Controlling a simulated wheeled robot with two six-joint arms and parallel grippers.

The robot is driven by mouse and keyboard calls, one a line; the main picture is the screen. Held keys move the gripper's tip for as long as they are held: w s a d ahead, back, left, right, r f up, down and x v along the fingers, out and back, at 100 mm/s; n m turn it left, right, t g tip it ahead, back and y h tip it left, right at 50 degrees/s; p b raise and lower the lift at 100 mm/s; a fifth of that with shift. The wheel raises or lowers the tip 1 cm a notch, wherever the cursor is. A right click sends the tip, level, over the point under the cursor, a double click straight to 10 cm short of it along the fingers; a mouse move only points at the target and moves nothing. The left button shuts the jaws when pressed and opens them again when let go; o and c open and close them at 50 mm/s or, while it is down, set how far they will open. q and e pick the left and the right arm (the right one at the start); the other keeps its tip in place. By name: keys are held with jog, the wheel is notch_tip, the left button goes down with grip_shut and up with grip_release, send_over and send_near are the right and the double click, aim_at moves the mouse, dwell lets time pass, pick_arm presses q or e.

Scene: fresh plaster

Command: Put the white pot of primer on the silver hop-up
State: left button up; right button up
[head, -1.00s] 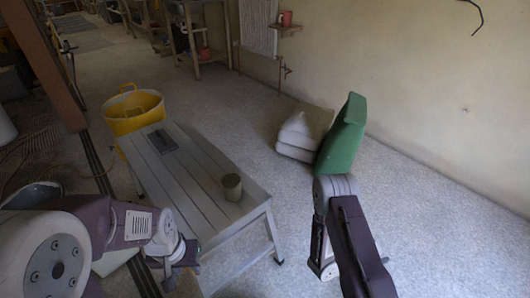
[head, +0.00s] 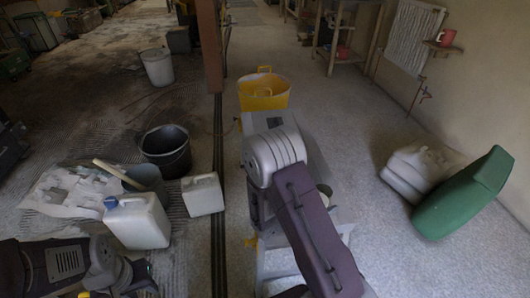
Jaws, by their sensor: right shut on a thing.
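The silver hop-up (head: 342,216) stands in the middle, largely hidden behind my right arm. A small grey-green tin (head: 325,189) shows on its top, just right of my arm. My right gripper (head: 252,238) hangs below the bent arm at the hop-up's left side, mostly covered by my own links. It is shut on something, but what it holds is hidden. I cannot make out the white pot of primer anywhere in the open. My left arm is at the lower left; its gripper (head: 92,293) is barely in view at the bottom edge, its jaws unclear.
A yellow tub (head: 264,92) stands behind the hop-up. To the left are a black bucket (head: 166,152), a white jerrycan with a blue cap (head: 138,222) and another white container (head: 203,194). Floor between is clear.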

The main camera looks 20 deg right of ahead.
jog(key=shift+w+a+r, duration=0.1)
jog(key=shift+w+r, duration=0.1)
jog(key=shift+r, duration=0.35)
jog(key=w+a+f+b, duration=0.1)
jog(key=w+f, duration=0.1)
jog(key=w, duration=0.1)
jog(key=w+a+f+b, duration=0.1)
jog(key=w+a+f, duration=0.1)
jog(key=w+f, duration=0.1)
jog(key=w+a+f+b, duration=0.2)
jog(key=w, duration=0.2)
jog(key=shift+w+a+f, duration=0.15)
jog(key=shift+w+a, duration=0.05)
jog(key=shift+f+b, duration=1.3)
jog(key=shift+f, duration=0.85)
jog(key=o, duration=1.5)
jog(key=shift+r, duration=0.15)
